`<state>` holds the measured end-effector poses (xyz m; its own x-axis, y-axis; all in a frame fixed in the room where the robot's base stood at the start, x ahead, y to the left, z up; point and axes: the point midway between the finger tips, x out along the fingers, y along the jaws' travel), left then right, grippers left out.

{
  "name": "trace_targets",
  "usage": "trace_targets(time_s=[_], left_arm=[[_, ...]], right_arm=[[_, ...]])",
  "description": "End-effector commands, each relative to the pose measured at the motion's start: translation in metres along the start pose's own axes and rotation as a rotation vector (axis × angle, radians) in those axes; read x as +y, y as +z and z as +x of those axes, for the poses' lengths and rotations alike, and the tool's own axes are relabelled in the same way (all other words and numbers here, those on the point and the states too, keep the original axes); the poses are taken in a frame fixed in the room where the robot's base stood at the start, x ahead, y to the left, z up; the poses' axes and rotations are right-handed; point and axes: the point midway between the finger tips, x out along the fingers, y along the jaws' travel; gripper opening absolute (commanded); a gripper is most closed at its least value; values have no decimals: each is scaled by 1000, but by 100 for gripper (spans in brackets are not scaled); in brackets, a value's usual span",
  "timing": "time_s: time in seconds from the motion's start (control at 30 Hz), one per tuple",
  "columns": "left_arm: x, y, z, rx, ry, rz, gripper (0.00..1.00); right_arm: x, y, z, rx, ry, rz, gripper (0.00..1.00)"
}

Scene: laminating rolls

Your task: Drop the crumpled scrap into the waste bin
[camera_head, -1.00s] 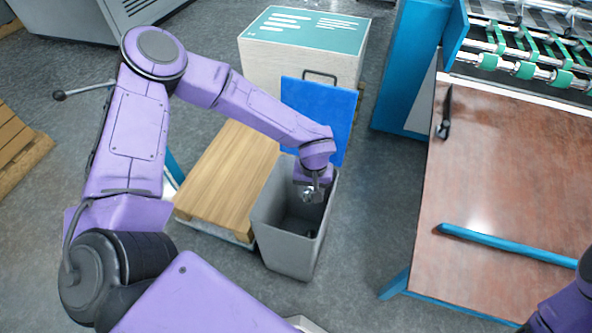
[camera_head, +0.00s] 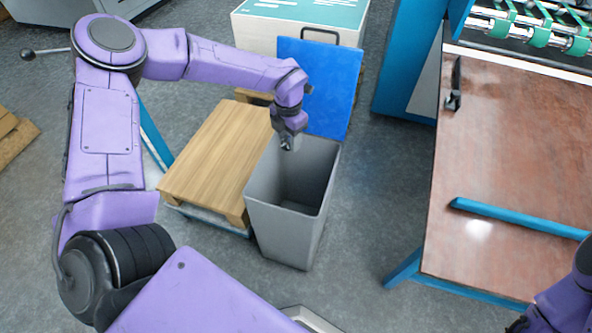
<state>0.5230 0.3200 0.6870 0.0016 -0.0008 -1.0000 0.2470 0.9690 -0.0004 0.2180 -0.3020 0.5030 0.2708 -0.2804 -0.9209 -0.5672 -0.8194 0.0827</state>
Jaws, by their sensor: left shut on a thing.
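The waste bin (camera_head: 285,237) is a grey open-topped box standing on the floor in the middle of the head view. The part of its inside that I can see looks empty. My left gripper (camera_head: 288,145) points down at the bin's far rim, around the height of the opening. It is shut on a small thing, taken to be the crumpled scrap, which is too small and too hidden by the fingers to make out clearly. Only a part of my right arm shows at the lower right; its gripper is out of view.
A wooden pallet-like platform (camera_head: 215,160) stands close left of the bin. A blue panel (camera_head: 325,85) stands upright behind it, before a white box with a green top (camera_head: 300,12). A brown-topped table (camera_head: 505,150) with a blue bar (camera_head: 515,217) is at right. Floor between is clear.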

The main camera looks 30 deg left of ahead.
Motion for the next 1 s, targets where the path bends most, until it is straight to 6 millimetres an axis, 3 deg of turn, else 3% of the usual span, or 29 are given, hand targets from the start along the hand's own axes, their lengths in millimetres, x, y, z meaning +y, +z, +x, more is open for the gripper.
trace_targets(time_s=[0.1, 0.3, 0.6, 0.63, 0.7, 1.0], left_arm=[[0, 0, 23, 1, 0, 2, 12], [0, 0, 49, 1, 0, 3, 12], [0, 0, 49, 1, 0, 4, 12], [0, 0, 49, 1, 0, 5, 54], [0, 0, 49, 1, 0, 5, 74], [0, 0, 47, 0, 0, 5, 74]], right_arm=[[-2, 8, 20, 0, 0, 0, 0], [-4, 17, 41, 0, 0, 0, 0], [-4, 17, 41, 0, 0, 0, 0], [-4, 17, 41, 0, 0, 0, 0], [-4, 17, 41, 0, 0, 0, 0], [-4, 17, 40, 0, 0, 0, 0]])
